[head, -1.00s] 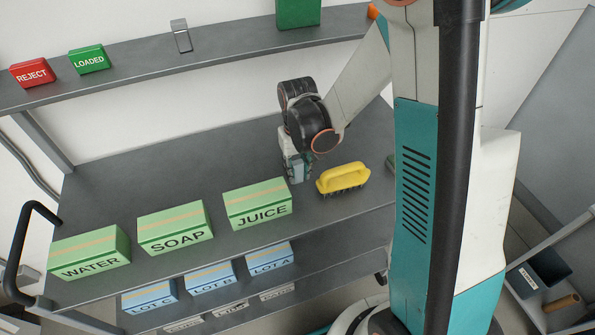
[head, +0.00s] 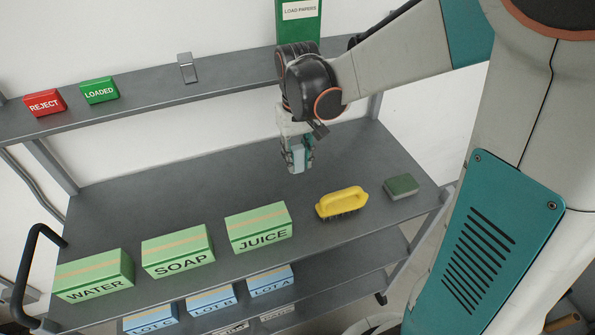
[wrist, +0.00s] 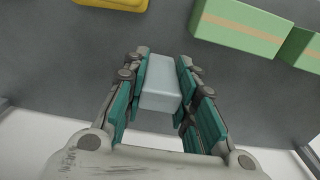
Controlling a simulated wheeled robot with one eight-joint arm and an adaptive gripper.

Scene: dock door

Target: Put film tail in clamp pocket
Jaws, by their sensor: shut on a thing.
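My gripper (head: 297,167) hangs above the middle shelf of the cart, pointing down. It is shut on a pale grey block (wrist: 161,84), which shows between the teal fingers in the wrist view. I cannot tell from its look whether this block is the film tail. A small grey metal clip-like piece (head: 187,68) stands on the upper shelf, left of and farther back than my gripper. It may be the clamp; no pocket can be made out. No loose strip of film is visible.
On the shelf (head: 170,190) stand green WATER (head: 95,275), SOAP (head: 178,250) and JUICE (head: 258,228) boxes, a yellow brush (head: 342,203) and a green sponge (head: 401,186). REJECT (head: 45,103) and LOADED (head: 99,90) blocks and a green LOAD PAPERS box (head: 299,28) are above. The shelf's back is clear.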

